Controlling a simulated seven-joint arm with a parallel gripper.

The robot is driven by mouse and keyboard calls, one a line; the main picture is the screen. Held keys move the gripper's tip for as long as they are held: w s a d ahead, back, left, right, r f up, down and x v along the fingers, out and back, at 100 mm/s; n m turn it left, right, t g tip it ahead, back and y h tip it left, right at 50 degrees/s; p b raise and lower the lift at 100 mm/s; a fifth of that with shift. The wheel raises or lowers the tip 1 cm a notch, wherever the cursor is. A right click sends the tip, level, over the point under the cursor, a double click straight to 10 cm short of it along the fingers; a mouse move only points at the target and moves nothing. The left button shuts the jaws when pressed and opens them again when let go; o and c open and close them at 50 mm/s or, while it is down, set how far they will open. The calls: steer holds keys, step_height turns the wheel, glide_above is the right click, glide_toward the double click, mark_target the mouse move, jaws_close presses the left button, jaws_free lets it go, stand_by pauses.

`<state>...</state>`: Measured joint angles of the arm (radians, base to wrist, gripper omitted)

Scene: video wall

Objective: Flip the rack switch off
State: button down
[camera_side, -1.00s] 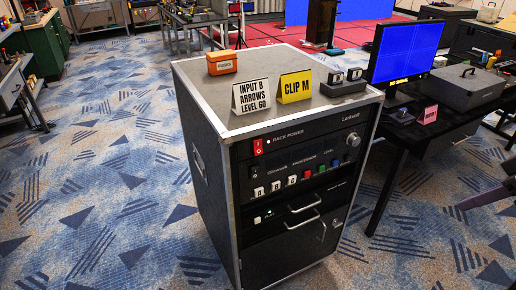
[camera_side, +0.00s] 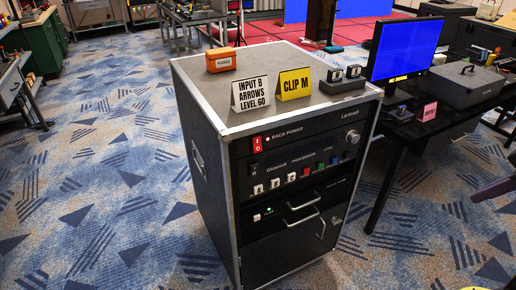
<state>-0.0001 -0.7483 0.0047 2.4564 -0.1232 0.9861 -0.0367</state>
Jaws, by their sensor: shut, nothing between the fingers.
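The rack switch (camera_side: 257,144) is a red rocker with white marks at the upper left of the rack's front, beside the words RACK POWER. A small red light (camera_side: 268,141) glows just to its right. Which side of the rocker is pressed in is too small to tell. The switch sits on the top panel of a black rack cabinet (camera_side: 210,180) with metal edges. My gripper is not in view, and nothing touches the switch.
Signs, an orange box (camera_side: 221,60) and a black device (camera_side: 343,82) stand on top. A desk with a monitor (camera_side: 402,46) is at right. Carpet in front-left is clear.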

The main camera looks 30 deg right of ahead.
steer(key=w+d+r+n+g+h, duration=0.2)
steer(key=w+d+r+n+h, duration=0.4)
steer(key=w, duration=0.3)
steer(key=w+a+n+t+h, duration=0.1)
steer(key=w+a+n+h, duration=0.15)
steer(key=w, duration=0.45)
steer(key=w+a+n+h, duration=0.1)
steer(key=w+n+h, duration=0.15)
steer(key=w, duration=0.45)
steer(key=w+a+f+n+t+h, duration=0.1)
steer(key=w+a+f+n+t, duration=0.2)
steer(key=w+a, duration=0.3)
steer(key=w+a+f+n+t+h, duration=0.1)
steer(key=w+a+f+n+t, duration=0.15)
steer(key=a, duration=0.55)
steer(key=a+f+n+t+y, duration=0.2)
steer(key=a+f+n, duration=0.2)
steer(key=a+f, duration=0.6)
steer(key=shift+a+f+n, duration=0.25)
steer(key=shift+a+n, duration=0.1)
steer(key=shift+a, duration=0.4)
steer(key=shift+t, duration=0.25)
